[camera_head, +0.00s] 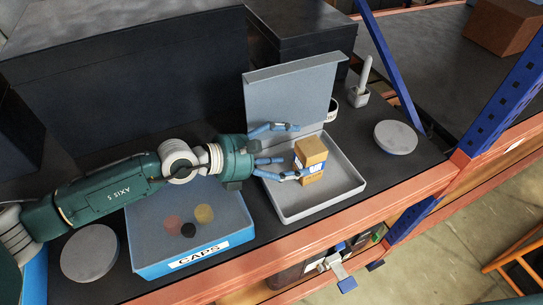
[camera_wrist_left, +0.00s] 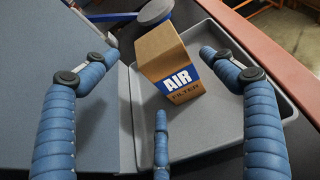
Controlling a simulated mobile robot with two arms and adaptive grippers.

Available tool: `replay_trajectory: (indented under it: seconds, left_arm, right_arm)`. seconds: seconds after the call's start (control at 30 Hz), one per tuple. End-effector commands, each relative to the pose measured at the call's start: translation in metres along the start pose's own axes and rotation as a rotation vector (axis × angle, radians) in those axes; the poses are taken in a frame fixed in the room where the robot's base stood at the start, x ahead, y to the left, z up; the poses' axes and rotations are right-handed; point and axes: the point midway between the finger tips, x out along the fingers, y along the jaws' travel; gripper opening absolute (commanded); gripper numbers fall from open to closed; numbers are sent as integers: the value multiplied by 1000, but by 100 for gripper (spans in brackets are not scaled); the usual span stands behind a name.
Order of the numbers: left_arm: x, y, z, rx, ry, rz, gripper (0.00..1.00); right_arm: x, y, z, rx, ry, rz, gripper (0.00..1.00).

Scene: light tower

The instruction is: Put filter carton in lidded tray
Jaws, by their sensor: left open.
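The filter carton (camera_head: 312,152) is a brown box with a blue and white band. It stands in the grey lidded tray (camera_head: 345,187), whose lid (camera_head: 290,95) is raised at the back. My left gripper (camera_head: 297,150) is open, reaching in from the left over the tray, with its fingertips close to the carton. In the left wrist view, the carton (camera_wrist_left: 165,60) reads "AIR FILTER" and looks slightly tilted in the picture. The blue fingers there are spread around it with visible gaps. My right gripper is not in view.
A blue bin (camera_head: 150,258) labelled CAPS holds several coloured discs, left of the tray. A round grey disc (camera_head: 396,137) lies at the right, another (camera_head: 90,252) at the left. A small holder with a white handle (camera_head: 358,95) stands behind. Dark boxes (camera_head: 130,85) fill the back.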

Motion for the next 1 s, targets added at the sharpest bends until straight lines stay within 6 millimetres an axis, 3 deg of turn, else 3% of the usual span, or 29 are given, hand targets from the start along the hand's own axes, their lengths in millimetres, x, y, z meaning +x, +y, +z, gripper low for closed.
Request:
replay_trajectory:
  seconds: [0.2,0.37,1.0]
  left_arm:
    - [-43,0,-4,0,2,1,84]
    - [-60,0,-2,0,1,1,84]
    - [-65,-1,0,-1,1,-2,84]
  right_arm:
    - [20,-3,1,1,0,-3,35]
    - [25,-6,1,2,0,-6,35]
    - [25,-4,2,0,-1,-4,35]
